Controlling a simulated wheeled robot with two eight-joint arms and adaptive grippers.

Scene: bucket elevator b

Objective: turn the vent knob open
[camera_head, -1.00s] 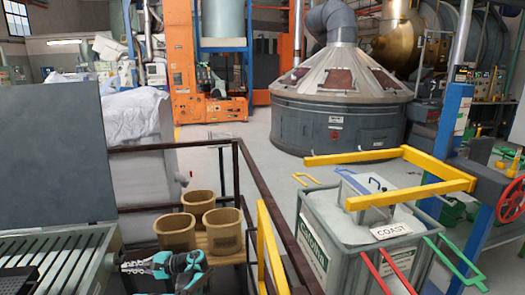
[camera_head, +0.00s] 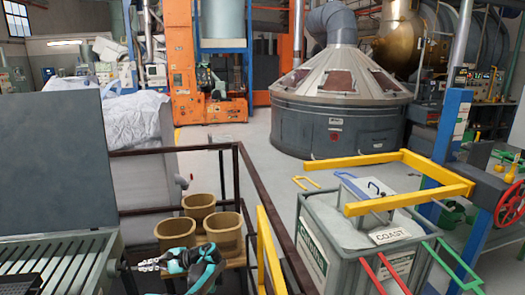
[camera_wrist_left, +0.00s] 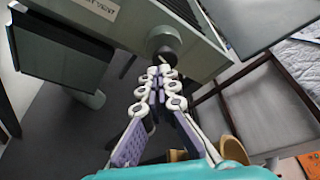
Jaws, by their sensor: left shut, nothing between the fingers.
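The vent knob (camera_wrist_left: 163,40) is a dark round knob on the side of the grey slatted box, under a small lettered plate (camera_wrist_left: 95,8) that appears upside down in the left wrist view. My left gripper (camera_wrist_left: 160,72) is shut and empty. Its fingertips point at the knob and look very close to it; I cannot tell whether they touch. In the head view my left gripper (camera_head: 140,266) lies level beside the right side of the grey slatted box (camera_head: 60,262). The knob is hard to make out there. My right gripper is not in view.
Several tan pots (camera_head: 175,232) stand on a small wooden stand just behind my left gripper. A dark metal railing (camera_head: 238,190) and a yellow rail (camera_head: 268,250) are to the right. A grey bin marked COAST (camera_head: 330,262) stands farther right.

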